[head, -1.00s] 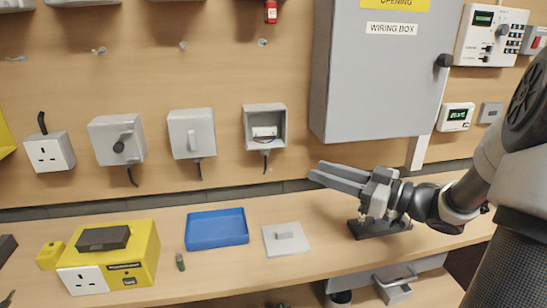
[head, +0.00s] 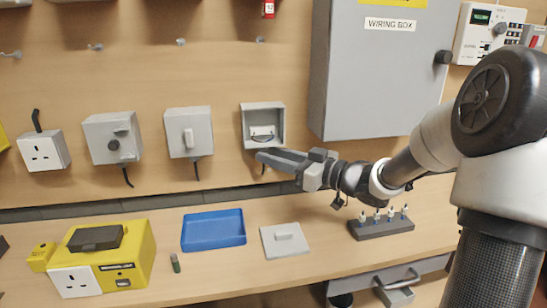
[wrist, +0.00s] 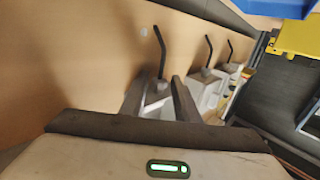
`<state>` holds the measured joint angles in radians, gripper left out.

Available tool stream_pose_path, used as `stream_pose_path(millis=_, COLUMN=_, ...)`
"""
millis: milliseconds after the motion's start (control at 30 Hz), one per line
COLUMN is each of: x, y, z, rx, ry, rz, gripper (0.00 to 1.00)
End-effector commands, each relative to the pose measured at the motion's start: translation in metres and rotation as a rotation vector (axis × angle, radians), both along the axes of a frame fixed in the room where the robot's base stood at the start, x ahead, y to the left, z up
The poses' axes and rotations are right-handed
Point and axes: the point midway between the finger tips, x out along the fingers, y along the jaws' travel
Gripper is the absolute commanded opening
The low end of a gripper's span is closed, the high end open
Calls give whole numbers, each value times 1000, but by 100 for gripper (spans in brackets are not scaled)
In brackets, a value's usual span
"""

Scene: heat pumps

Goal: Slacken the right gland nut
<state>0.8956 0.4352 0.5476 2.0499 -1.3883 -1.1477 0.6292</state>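The open grey box (head: 278,125) on the wall, rightmost of three small boxes, has a short black cable (head: 263,168) hanging below it. My gripper (head: 262,157) points left with its fingertips just under this box. In the wrist view, my gripper (wrist: 160,98) has its two fingers spread apart. The right gland nut (wrist: 157,87), greyish with a black cable (wrist: 160,48) coming out of it, shows in the gap between the fingers. I see no clear contact. The nut is hidden behind my fingers in the head view.
Two closed grey boxes (head: 189,133) (head: 113,138) hang to the left. The wiring box (head: 375,75) is close on the right. On the bench lie a blue tray (head: 213,243), a grey cover (head: 285,240) and a dark rack (head: 381,228) with several small parts.

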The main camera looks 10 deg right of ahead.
Motion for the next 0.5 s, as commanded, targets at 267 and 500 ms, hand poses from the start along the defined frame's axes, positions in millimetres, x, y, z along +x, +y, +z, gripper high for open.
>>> stream_pose_path(millis=267, x=0, y=0, z=0, rx=0, ry=0, rz=0, gripper=0)
stream_pose_path(millis=500, x=-1, y=0, z=0, rx=-1, ry=-1, rz=-15, gripper=0)
